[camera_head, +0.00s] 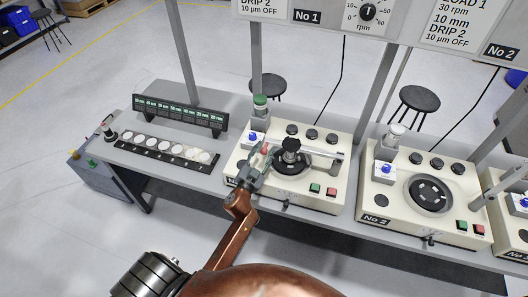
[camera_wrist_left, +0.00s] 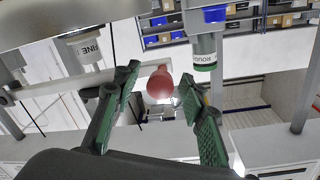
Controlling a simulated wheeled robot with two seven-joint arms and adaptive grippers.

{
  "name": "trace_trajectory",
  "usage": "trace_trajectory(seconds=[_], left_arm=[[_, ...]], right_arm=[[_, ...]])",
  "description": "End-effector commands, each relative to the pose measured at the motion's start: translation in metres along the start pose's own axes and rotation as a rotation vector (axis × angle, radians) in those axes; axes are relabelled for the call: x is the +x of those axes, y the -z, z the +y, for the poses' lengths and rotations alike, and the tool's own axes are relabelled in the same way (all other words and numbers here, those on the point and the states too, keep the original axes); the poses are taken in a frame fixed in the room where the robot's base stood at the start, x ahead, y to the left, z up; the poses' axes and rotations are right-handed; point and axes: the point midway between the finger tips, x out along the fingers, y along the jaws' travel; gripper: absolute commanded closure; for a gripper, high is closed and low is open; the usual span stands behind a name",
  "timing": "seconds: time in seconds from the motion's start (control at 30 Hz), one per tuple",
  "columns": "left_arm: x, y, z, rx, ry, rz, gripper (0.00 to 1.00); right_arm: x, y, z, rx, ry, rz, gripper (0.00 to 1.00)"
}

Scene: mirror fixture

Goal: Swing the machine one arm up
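Machine one (camera_head: 322,203), labelled No 1, is a cream unit on the bench in the head view. Its silver arm (camera_head: 322,156) lies across the round dark plate, with a black knobbed head (camera_head: 291,147) over the plate. A red ball knob (camera_head: 265,149) is at the left, by my left gripper (camera_head: 264,157). In the left wrist view the red ball (camera_wrist_left: 160,84) sits between the spread green-lined fingers of the left gripper (camera_wrist_left: 165,95), with gaps visible on both sides. I cannot tell its depth between them. My right gripper is not in view.
Machine two (camera_head: 375,211) stands to the right. A green-topped bottle (camera_head: 260,105) and a blue-button box (camera_head: 252,139) are close to my left gripper. A strip of white discs (camera_head: 164,147) lies left. Uprights rise behind the machines.

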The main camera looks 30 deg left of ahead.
Motion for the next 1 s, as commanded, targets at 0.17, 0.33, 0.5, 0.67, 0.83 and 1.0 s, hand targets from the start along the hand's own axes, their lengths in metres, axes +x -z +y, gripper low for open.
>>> trace_trajectory(seconds=[0.17, 0.33, 0.5, 0.67, 0.83, 1.0], left_arm=[[0.0007, 0.0001, -0.0001, 0.000, 0.000, 0.000, 0.61], [0.0006, 0.0002, 0.0000, 0.000, 0.000, 0.000, 0.69], [0.0005, 0.0003, 0.0001, 0.000, 0.000, 0.000, 0.81], [0.0004, 0.0003, 0.0002, 0.000, 0.000, 0.000, 0.92], [0.0004, 0.0004, 0.0002, 0.000, 0.000, 0.000, 1.00], [0.0004, 0.0004, 0.0003, 0.000, 0.000, 0.001, 1.00]], right_arm=[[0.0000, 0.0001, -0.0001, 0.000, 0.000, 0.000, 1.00], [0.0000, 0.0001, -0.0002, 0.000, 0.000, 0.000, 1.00], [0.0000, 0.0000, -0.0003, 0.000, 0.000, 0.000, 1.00], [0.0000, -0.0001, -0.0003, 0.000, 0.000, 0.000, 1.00], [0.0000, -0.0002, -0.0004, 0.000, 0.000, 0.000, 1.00], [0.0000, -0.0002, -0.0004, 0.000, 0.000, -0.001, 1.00]])
